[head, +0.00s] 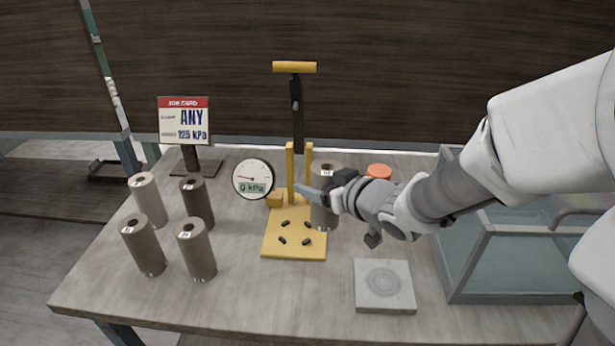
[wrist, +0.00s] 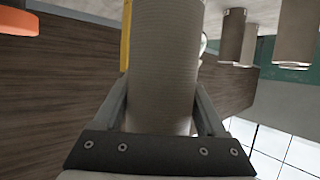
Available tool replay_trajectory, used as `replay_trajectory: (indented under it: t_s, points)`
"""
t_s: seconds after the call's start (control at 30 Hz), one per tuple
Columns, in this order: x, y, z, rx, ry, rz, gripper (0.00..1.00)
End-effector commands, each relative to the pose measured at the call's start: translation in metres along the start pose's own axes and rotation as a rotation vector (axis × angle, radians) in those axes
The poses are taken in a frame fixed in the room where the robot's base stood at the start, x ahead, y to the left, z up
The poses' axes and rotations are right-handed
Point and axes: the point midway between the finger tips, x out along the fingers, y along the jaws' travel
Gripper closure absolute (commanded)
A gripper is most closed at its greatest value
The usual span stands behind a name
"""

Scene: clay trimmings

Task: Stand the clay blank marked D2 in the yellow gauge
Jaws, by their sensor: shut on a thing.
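A grey-brown cylindrical clay blank (head: 324,212) with a hole in its top and a small white label is in my gripper (head: 328,194). The label is too small to read. The blank is upright, just right of the yellow gauge (head: 299,246); I cannot tell whether its bottom touches the table. In the wrist view the blank (wrist: 163,60) sits between both fingers. The gauge has a flat base with several dark pegs, two posts and a T-handled plunger above. Its dial (head: 253,178) reads 0 kPa.
Several other labelled blanks (head: 198,255) stand at the left of the table. A job card (head: 185,122) reads "ANY" and "125 kPa". A square grey slab (head: 384,287) lies front right. An orange-topped thing (head: 379,171) stands behind my gripper. A glass-sided box (head: 520,262) is far right.

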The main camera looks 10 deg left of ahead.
Motion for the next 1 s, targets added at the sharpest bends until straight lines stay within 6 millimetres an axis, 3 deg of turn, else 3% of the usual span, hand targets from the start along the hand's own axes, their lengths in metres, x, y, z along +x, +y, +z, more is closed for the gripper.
replay_trajectory:
  t_s: [0.03, 0.2, 0.4, 0.57, 0.83, 1.0]
  points:
    - [0.017, -0.005, 0.007, 0.0, 0.002, -0.006, 1.0]
    - [0.058, -0.014, 0.013, 0.0, 0.003, -0.005, 1.0]
    - [0.09, -0.021, 0.015, 0.0, 0.004, -0.002, 1.0]
    - [0.098, -0.023, 0.016, 0.0, 0.003, 0.0, 1.0]
    - [0.111, -0.023, 0.048, 0.001, 0.001, -0.002, 1.0]
    - [0.113, -0.022, 0.052, -0.001, 0.004, 0.0, 1.0]
